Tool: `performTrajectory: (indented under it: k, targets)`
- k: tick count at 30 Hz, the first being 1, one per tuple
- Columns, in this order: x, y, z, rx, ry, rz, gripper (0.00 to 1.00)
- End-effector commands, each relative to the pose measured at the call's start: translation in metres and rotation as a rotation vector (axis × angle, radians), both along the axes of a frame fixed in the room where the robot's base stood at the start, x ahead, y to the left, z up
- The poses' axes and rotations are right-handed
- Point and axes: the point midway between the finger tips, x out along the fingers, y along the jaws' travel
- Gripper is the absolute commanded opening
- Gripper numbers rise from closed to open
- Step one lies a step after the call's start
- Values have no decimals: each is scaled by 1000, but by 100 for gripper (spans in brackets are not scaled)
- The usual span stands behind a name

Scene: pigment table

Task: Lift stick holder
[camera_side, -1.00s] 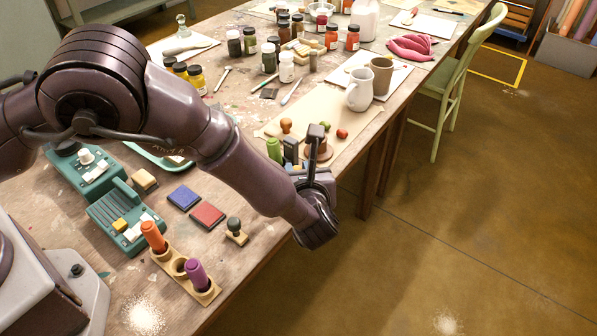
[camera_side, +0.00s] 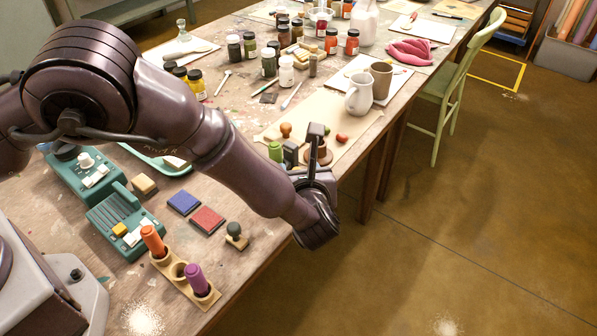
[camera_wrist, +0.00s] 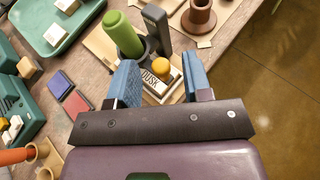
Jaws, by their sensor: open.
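My gripper (camera_wrist: 161,78) is open, its blue fingers pointing down over the near right part of the table. Between and just beyond the fingers in the wrist view are a wooden box labelled DUSK (camera_wrist: 155,85), a yellow knob (camera_wrist: 161,66), a green stick (camera_wrist: 123,33) in a dark round base, and a dark grey block (camera_wrist: 157,28). In the side view my arm hides most of these; the green stick's top (camera_side: 275,151) shows. A wooden stick holder (camera_side: 173,283) with an orange stick, a purple stick and an empty hole stands at the table's front, away from my gripper.
A brown spool-like piece (camera_wrist: 199,17) stands beyond the right finger. A red pad (camera_side: 207,220), a blue pad (camera_side: 184,202) and a dark-knobbed stamp (camera_side: 236,236) lie left of my gripper. The table edge and open floor are close on the right.

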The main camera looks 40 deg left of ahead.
Motion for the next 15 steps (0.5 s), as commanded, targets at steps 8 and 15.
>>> performTrajectory:
  k: [8,15]
  targets:
    - [-23,-24,13,-2,1,-5,45]
    - [-58,-59,34,-3,-1,-4,45]
